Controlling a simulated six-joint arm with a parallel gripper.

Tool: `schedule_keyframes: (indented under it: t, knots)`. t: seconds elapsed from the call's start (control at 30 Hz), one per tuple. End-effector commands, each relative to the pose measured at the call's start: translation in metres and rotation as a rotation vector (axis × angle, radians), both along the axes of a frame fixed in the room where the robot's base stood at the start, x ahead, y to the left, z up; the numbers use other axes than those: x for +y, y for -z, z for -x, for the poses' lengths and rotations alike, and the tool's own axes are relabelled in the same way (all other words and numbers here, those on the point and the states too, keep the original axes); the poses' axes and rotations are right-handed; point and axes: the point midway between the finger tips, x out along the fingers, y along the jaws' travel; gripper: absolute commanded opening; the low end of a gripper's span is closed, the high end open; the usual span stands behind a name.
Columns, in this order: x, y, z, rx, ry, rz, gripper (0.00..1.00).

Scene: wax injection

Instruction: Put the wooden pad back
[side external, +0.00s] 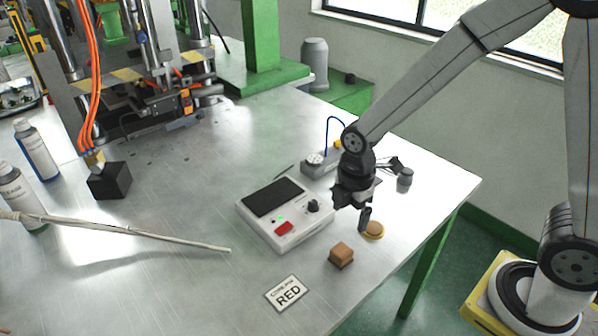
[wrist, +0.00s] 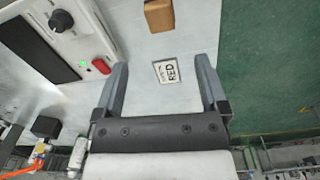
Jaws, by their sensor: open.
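A small brown wooden block (side external: 341,255) sits on the metal table, left of and nearer than my gripper; it also shows at the top of the wrist view (wrist: 159,15). A round brown piece (side external: 373,228) with a yellow rim lies on the table just below my gripper's fingers, near the table edge. I cannot tell which of the two the task calls the wooden pad. My gripper (side external: 364,216) points down, open and empty. In the wrist view its two fingers (wrist: 162,80) stand wide apart, with only tabletop and a card between them. The round piece is not visible there.
A white control box (side external: 285,215) with a red button stands left of my gripper. A card reading RED (side external: 287,293) lies in front. A small grey cylinder (side external: 405,177) and a device with a blue cable (side external: 318,162) are behind. The table edge is close on the right.

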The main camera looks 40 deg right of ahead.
Motion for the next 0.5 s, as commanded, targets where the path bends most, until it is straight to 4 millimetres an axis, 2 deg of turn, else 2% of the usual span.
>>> schedule_keyframes:
  t: [0.17, 0.5]
  knots:
    - [-0.010, -0.005, 0.007, -0.032, 0.220, -0.011, 0.93]
    - [-0.032, -0.016, 0.027, -0.109, 0.793, -0.067, 0.93]
